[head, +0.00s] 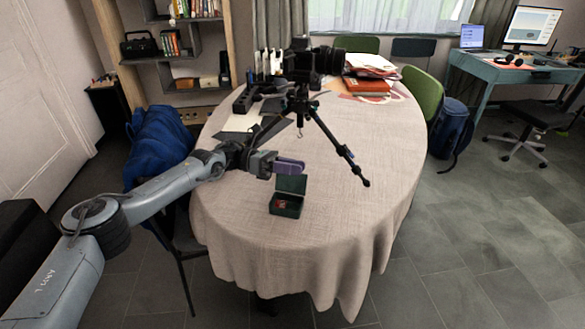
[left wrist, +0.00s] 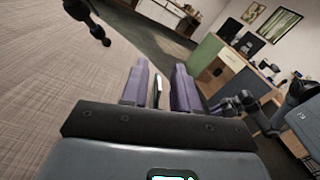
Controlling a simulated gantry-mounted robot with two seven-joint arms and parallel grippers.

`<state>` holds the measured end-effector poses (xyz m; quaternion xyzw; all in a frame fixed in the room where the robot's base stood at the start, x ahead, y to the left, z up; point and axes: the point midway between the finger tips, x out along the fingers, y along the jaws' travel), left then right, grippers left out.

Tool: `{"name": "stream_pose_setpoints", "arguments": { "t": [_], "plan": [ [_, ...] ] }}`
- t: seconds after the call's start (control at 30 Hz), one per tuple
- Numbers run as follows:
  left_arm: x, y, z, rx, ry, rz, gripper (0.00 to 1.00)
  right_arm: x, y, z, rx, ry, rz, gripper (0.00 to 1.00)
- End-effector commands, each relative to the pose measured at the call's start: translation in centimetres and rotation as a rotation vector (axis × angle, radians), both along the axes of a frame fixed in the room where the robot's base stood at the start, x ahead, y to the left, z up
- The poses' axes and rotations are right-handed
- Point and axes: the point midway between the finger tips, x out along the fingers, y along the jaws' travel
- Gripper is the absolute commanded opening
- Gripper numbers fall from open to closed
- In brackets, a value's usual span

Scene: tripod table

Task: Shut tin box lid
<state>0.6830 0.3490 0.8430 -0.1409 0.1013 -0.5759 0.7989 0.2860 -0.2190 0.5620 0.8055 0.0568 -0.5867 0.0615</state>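The small dark green tin box (head: 286,206) stands on the near part of the table in the head view. Its lid (head: 291,184) is raised and stands roughly upright at the back. Small reddish contents show inside. My left gripper (head: 289,167) reaches in from the left, its purple fingers just above or behind the lid's top edge; I cannot tell if they touch. In the left wrist view, the fingers of my left gripper (left wrist: 159,90) are apart, with a narrow gap. The box is not clearly visible there. My right gripper is not visible in the head view.
A black camera (head: 312,62) on a tripod (head: 342,150) stands behind the box, one leg reaching just right of it. A tripod foot shows in the left wrist view (left wrist: 101,35). Papers and books (head: 367,87) lie farther back. The tablecloth (head: 345,225) is clear right of the box.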

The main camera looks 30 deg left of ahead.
Motion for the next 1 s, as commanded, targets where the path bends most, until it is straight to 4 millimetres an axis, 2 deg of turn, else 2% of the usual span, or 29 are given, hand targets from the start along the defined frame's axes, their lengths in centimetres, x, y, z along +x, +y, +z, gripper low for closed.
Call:
{"name": "stream_pose_setpoints", "arguments": {
  "t": [0.13,0.33,1.0],
  "plan": [
    [0.0,0.01,0.03,0.0,0.0,0.0,0.3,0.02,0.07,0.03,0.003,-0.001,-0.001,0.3],
    [-0.01,0.03,0.0,0.0,0.0,0.0,0.01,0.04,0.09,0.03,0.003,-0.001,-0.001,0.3],
    [-0.02,0.03,-0.05,0.001,0.001,0.0,0.0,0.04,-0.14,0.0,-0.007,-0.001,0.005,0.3]
  ]
}}
